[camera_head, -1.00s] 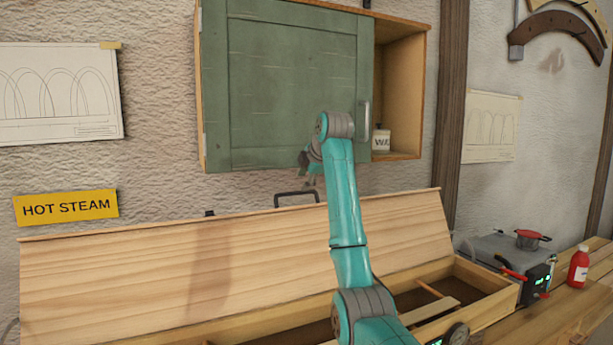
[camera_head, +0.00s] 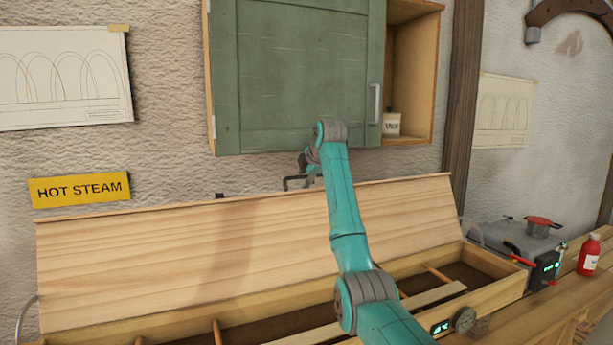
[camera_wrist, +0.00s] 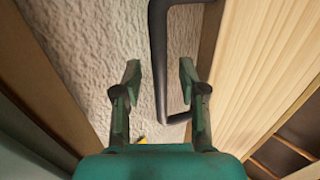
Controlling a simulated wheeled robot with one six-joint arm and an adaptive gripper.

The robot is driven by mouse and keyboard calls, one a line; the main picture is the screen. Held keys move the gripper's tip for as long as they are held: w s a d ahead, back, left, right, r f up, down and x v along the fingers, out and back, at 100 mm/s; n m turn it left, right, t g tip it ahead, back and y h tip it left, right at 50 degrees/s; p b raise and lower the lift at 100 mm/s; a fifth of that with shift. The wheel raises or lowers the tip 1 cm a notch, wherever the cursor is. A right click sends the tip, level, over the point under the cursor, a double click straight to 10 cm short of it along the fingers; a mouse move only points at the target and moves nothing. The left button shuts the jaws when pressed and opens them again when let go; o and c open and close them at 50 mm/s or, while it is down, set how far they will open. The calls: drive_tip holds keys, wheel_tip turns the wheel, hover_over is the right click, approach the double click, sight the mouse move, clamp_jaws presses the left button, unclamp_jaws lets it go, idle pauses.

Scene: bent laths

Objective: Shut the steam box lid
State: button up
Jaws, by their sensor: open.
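The steam box lid (camera_head: 130,262) is a long pale wooden board, raised and leaning back toward the wall behind the open box (camera_head: 490,296). A dark bar handle (camera_head: 290,184) stands up from the lid's top edge, partly hidden behind my arm and gripper. My gripper (camera_head: 307,164) is at the handle, above the lid's edge. In the wrist view my gripper (camera_wrist: 158,75) is open, with the handle (camera_wrist: 160,50) running between its two fingers in the picture. I see a gap on each side and no clear contact.
A green-doored wall cabinet (camera_head: 290,80) hangs just above my gripper, its open right part holding a jar (camera_head: 391,123). Laths (camera_head: 420,297) lie in the box. A grey steam generator (camera_head: 510,242) and a red bottle (camera_head: 588,255) stand at right.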

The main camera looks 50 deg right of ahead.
clamp_jaws()
